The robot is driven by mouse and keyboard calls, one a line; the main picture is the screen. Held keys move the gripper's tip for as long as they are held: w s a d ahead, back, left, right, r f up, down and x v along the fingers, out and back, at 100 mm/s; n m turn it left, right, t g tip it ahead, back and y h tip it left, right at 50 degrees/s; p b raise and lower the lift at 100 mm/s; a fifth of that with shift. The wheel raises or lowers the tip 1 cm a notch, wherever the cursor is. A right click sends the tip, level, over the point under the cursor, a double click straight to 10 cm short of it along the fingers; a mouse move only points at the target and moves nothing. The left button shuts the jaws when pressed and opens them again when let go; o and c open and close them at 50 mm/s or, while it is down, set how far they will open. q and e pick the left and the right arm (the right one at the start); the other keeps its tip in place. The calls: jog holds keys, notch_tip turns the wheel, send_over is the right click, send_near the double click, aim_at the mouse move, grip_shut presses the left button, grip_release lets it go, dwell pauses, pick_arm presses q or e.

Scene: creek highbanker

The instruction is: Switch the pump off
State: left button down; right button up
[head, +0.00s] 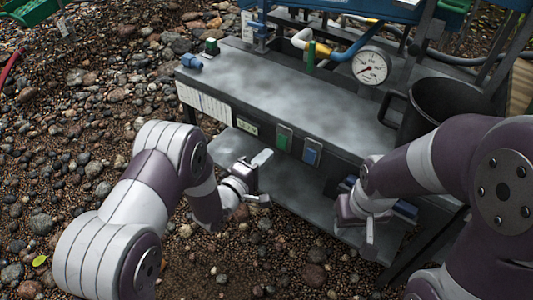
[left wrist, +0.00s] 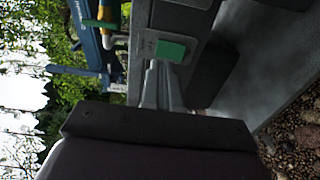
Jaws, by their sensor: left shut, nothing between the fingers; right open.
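A green rocker switch (head: 284,138) and a blue rocker switch (head: 312,153) sit side by side on the front face of the grey metal bench. I cannot tell from any readable label which one is the pump's. My left gripper (head: 263,158) is shut and empty, just in front of the bench, to the left of and below the green switch. In the left wrist view the shut fingers (left wrist: 160,82) point at the green switch (left wrist: 170,50), close to its plate; contact cannot be told. My right gripper (head: 371,228) is open and empty, low by the bench's right part.
A small voltage display (head: 247,125) is left of the switches. A lower shelf (head: 290,190) juts out below. Pebbly ground lies around.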

pick_arm(q)
jog(key=p+v, duration=0.2)
jog(key=v, duration=0.6)
jog(key=shift+r, duration=0.1)
